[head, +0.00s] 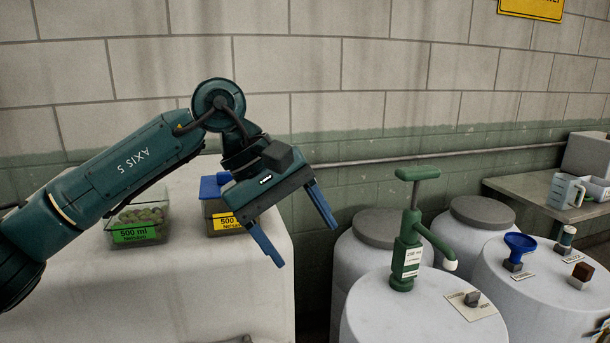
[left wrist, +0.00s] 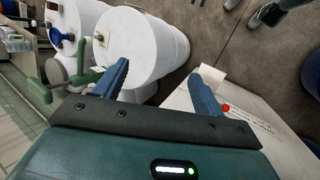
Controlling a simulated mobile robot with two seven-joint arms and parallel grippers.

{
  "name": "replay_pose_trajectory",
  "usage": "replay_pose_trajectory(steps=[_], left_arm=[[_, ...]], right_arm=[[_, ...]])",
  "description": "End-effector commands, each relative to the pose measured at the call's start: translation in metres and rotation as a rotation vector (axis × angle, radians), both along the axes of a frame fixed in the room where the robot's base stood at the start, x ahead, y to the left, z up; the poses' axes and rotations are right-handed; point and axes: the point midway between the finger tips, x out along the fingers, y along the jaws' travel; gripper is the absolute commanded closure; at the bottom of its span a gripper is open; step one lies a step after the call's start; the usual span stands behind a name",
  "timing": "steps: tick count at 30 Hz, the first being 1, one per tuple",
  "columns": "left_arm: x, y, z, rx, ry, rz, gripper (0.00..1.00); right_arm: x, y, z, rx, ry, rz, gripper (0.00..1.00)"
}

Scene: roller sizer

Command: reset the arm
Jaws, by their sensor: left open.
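My left gripper (head: 298,228) is in the air in the middle of the head view, near the front right edge of the left white surface. Its two blue fingers are spread apart with nothing between them. In the left wrist view the same open fingers (left wrist: 162,85) show above a white drum and the floor. My left arm (head: 125,165), marked AXIS 5, comes in from the left and bends down at the wrist.
A green-labelled 500 ml container (head: 138,234) and a yellow-labelled one (head: 222,220) stand behind the arm. A green hand pump (head: 408,240) stands on a white drum (head: 390,315). A blue funnel (head: 519,243) sits further right. A jug (head: 566,190) is on the back-right table.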

Motion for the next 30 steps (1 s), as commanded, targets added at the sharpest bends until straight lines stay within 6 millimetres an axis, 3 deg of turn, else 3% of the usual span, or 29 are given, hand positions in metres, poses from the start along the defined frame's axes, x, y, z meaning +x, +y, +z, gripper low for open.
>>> replay_pose_trajectory(steps=[1,3,6,11,17,20,23,24,27,30], left_arm=[[-0.013,-0.020,-0.019,-0.104,0.118,0.016,0.30],[-0.031,-0.045,-0.032,-0.258,0.294,0.060,0.30],[-0.053,-0.072,-0.039,-0.469,0.582,0.147,0.30],[-0.067,-0.090,-0.036,-0.757,1.096,0.327,0.30],[-0.047,-0.070,-0.048,-1.037,1.810,0.599,0.30],[-0.029,-0.047,-0.073,-1.149,2.186,0.742,0.30],[-0.015,-0.017,-0.115,-1.246,2.572,0.883,0.30],[-0.011,-0.004,-0.135,1.269,-2.703,-0.930,0.30],[-0.013,0.030,-0.195,1.040,-2.375,-0.812,0.30],[-0.032,0.063,-0.262,0.844,-2.042,-0.683,0.30]], right_arm=[[0.000,0.000,0.000,0.000,0.000,0.000,0.75],[-0.001,0.000,-0.001,0.000,0.002,0.000,0.75],[-0.002,0.000,-0.001,-0.001,0.005,0.000,0.75],[-0.004,0.000,-0.003,-0.001,0.010,0.000,0.75],[-0.009,0.000,-0.006,0.000,0.021,0.000,0.75],[-0.010,0.000,-0.006,0.000,0.023,0.000,0.75],[-0.010,0.000,-0.006,-0.001,0.024,0.000,0.75],[-0.010,0.000,-0.006,0.000,0.024,0.001,0.75],[-0.010,0.000,-0.006,0.000,0.023,0.001,0.75],[-0.009,0.001,-0.006,0.000,0.022,0.002,0.75]])
